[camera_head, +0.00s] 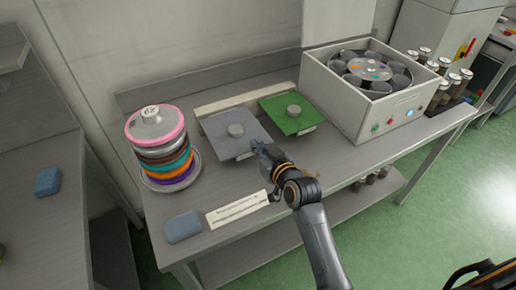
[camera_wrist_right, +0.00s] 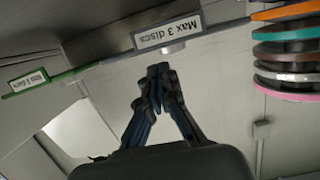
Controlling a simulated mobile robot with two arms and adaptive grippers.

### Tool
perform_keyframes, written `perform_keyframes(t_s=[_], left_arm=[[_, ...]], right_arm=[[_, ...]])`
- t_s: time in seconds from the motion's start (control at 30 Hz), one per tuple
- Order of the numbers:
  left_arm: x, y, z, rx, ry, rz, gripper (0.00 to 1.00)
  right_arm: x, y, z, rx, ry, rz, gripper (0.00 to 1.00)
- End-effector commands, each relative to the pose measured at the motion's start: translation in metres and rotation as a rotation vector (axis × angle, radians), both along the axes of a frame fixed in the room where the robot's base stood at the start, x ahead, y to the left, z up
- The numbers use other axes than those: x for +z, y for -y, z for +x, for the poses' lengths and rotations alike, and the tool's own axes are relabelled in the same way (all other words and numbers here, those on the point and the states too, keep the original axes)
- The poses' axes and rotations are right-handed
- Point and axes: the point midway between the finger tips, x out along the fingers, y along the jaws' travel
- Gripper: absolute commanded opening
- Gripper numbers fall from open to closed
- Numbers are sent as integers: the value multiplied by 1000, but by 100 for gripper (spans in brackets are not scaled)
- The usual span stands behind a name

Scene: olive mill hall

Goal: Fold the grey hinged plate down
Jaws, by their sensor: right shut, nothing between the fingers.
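The grey hinged plate (camera_head: 220,145) is on the bench, left of the green plate, with a round knob on its upper face. It looks low and slightly sloped; I cannot tell whether its front edge touches the bench. Its front label (camera_wrist_right: 168,32), "Max 3 discs", shows in the right wrist view, just beyond my fingertips. My right gripper (camera_head: 258,147) is shut and empty at the plate's front right edge; it also shows in the right wrist view (camera_wrist_right: 158,72). I cannot tell whether the fingertips touch the plate. My left gripper is not in view.
The green plate (camera_head: 287,118) stands to the right, and a white box with a rotor (camera_head: 345,100) beyond it. A stack of coloured discs (camera_head: 163,155) stands left. A blue sponge (camera_head: 183,227) and a paper label (camera_head: 237,209) lie near the front.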

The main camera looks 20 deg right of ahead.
Motion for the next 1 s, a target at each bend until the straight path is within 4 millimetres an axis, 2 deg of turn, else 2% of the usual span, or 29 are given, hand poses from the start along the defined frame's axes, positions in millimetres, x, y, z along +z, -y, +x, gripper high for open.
perform_keyframes(t_s=[0.17,0.53,0.73,1.0], left_arm=[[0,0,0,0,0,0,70],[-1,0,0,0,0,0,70],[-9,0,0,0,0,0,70],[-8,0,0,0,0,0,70]], right_arm=[[-12,0,0,0,0,1,0],[-14,0,-1,0,0,0,0],[-39,1,-2,1,-5,-3,0],[-43,0,-3,2,-13,-2,0]])
